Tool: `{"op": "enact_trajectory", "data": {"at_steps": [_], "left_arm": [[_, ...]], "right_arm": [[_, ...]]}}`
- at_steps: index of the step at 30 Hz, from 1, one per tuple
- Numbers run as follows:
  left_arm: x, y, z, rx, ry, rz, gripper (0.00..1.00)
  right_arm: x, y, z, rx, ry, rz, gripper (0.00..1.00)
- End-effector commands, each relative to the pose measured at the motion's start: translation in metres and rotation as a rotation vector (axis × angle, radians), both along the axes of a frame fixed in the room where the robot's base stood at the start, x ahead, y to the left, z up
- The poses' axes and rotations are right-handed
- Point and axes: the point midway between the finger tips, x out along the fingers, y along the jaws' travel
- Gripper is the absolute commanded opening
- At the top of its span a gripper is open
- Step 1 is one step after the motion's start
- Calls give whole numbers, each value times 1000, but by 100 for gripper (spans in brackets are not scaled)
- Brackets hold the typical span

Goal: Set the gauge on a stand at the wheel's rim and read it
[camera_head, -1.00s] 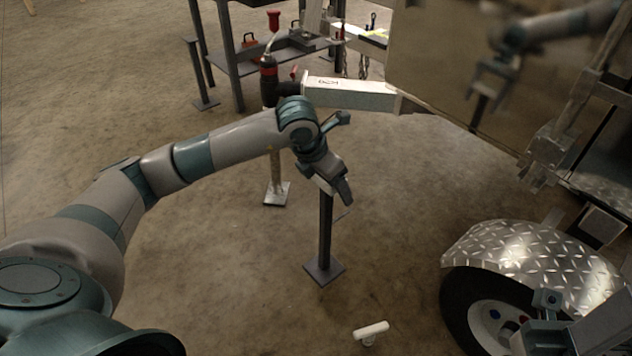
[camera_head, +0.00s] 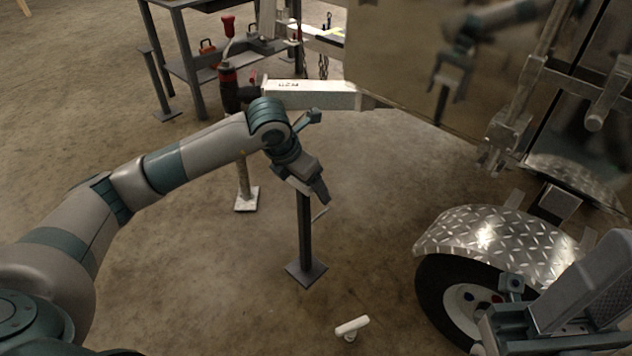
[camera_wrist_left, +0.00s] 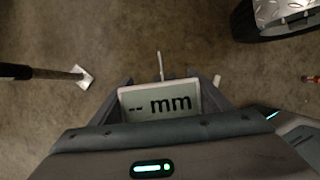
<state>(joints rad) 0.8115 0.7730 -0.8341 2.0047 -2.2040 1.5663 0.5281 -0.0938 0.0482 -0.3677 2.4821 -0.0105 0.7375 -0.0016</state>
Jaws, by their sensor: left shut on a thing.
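The gauge is on a stand (camera_head: 305,235), a dark upright post with a square base plate. My left gripper (camera_head: 308,188) is shut around the gauge at the top of the post. In the left wrist view the gauge's display (camera_wrist_left: 160,103) sits between the fingers and reads "-- mm". A thin probe sticks out beyond it. The wheel (camera_head: 458,303), a black tyre with a pale rim, is to the right under a tread-plate fender (camera_head: 490,238). The stand is clear of the wheel. My right gripper (camera_head: 500,325) is partly in view in front of the wheel; its jaws are unclear.
A white short bar (camera_head: 352,327) lies on the floor between stand and wheel. Behind the stand are a jack with a footplate (camera_head: 246,199) and a white trailer tongue (camera_head: 310,94). A dark shelf table (camera_head: 205,75) stands further back. The floor left of the stand is open.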

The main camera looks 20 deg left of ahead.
Motion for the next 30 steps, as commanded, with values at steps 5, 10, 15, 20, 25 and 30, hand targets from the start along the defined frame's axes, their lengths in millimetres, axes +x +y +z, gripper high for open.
{"op": "enact_trajectory", "data": {"at_steps": [5,10,15,20,25,30], "left_arm": [[1,-1,3,-2,-6,-44,8],[-1,-5,3,-2,-6,-149,8],[-5,-10,3,-1,-7,-315,8],[-9,-16,4,-3,-7,-499,8],[-13,-21,6,-3,-7,-697,8],[-18,-26,9,-2,-7,-895,8]], "right_arm": [[0,0,1,0,-3,0,31],[0,0,2,0,-5,0,31],[0,0,2,0,-5,0,31],[-1,0,2,1,-5,0,31],[-1,0,2,0,-4,0,31],[-1,0,1,0,-3,1,31]]}}
